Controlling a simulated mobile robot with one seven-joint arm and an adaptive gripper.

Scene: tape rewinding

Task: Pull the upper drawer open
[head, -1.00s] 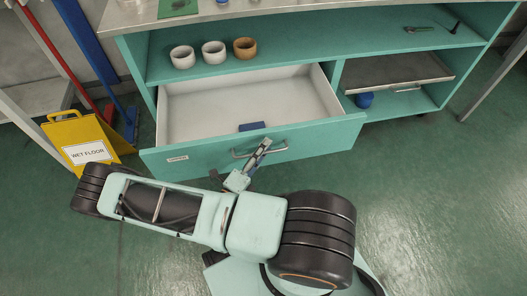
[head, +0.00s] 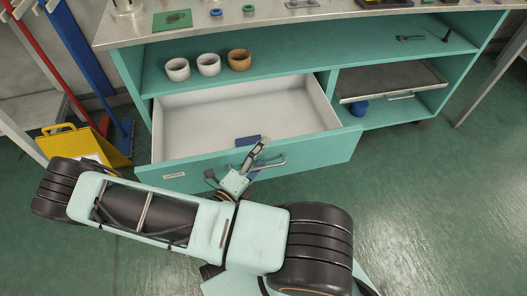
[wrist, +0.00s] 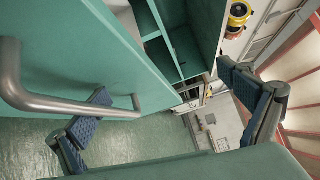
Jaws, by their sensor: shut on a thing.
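The upper drawer (head: 325,149) is teal with a white inside and stands far out of the cabinet (head: 270,78). The metal bar handle (head: 275,164) is on that front, and the bar also shows in the wrist view (wrist: 60,104). In the wrist view my gripper's two fingers (wrist: 168,92) show on either side, and the exact contact with the bar is hard to see.
Floor at right (head: 430,200) is clear.

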